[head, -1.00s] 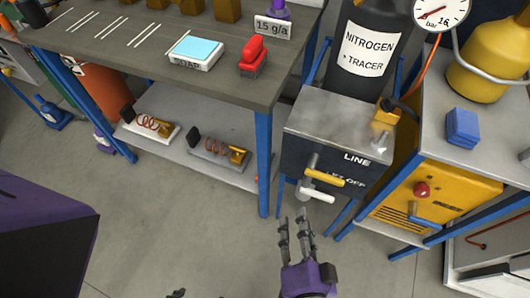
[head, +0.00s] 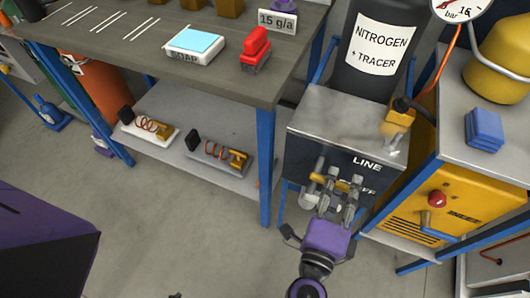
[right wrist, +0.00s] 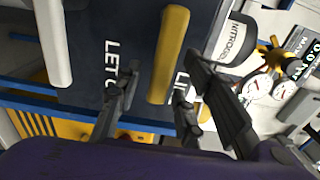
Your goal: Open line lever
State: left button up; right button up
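The yellow line lever (right wrist: 170,50) sticks out of the dark front of the box marked LINE (head: 335,160). In the head view the lever is partly hidden by my right gripper (head: 336,185). In the right wrist view my right gripper (right wrist: 160,90) is open, with the yellow lever's end between its spread fingers. I cannot tell whether a finger touches it. A white lever (right wrist: 52,40) beside LET OFF lettering is left of the fingers in the wrist view. Only a tiny dark tip, perhaps my left gripper, shows at the head view's bottom edge.
A nitrogen tracer cylinder (head: 374,55) stands behind the box. A yellow machine (head: 455,209) with a red knob is to the right. A workbench (head: 215,85) with a lower shelf is to the left. The floor in front is clear.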

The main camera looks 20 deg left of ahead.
jog(key=shift+w, duration=0.4)
grip_shut()
